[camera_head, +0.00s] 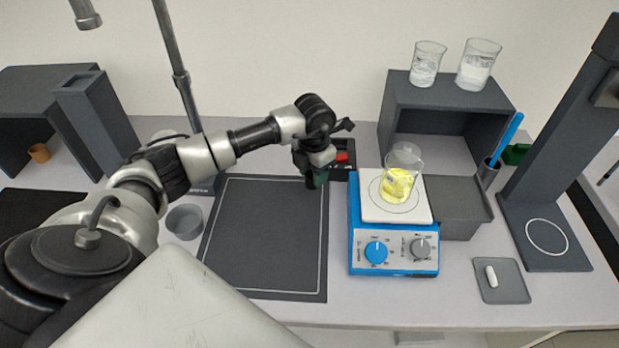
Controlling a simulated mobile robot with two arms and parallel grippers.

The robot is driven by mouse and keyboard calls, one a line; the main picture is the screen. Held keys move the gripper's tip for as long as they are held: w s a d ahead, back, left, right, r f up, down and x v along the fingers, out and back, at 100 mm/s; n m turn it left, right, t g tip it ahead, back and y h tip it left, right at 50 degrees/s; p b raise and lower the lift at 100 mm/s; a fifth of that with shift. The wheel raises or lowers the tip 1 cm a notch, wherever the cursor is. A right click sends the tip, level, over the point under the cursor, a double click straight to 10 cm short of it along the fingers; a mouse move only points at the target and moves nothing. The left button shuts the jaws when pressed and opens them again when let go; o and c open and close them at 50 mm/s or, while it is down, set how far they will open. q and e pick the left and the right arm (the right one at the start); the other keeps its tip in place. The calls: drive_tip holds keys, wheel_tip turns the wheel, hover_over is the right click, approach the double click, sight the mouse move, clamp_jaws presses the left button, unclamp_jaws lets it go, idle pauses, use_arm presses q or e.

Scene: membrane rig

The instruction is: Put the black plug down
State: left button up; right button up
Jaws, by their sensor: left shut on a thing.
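My left gripper (314,180) points down above the upper right corner of the dark square mat (265,235). It is shut on a small dark thing, the black plug, which is mostly hidden by the fingers and hard to make out against the mat. I cannot tell whether the plug touches the mat. Just right of the gripper, a small black tray (340,173) holds a red piece (342,157). My right gripper is not in view.
A blue hotplate stirrer (393,256) bears a beaker of yellow liquid (398,183) right of the mat. A grey bin (462,222) stands beside it. A grey cup (185,221) is left of the mat. A metal pole (178,75) rises behind my arm. The mat's middle is clear.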

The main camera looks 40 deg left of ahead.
use_arm(q)
drive_tip(key=shift+f, duration=0.35)
drive_tip(key=f, duration=0.1)
drive_tip(key=f+p, duration=0.1)
drive_tip(key=f, duration=0.1)
drive_tip(key=shift+s+f, duration=0.2)
drive_tip(key=shift+f, duration=0.05)
drive_tip(key=shift+w+f, duration=0.1)
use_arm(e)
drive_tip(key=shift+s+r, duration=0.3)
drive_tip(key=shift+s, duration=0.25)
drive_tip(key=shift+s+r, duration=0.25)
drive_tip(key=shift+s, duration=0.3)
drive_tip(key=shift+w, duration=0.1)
use_arm(q)
drive_tip(key=shift+f, duration=0.2)
drive_tip(key=o, duration=1.1)
drive_tip(key=shift+r, duration=0.1)
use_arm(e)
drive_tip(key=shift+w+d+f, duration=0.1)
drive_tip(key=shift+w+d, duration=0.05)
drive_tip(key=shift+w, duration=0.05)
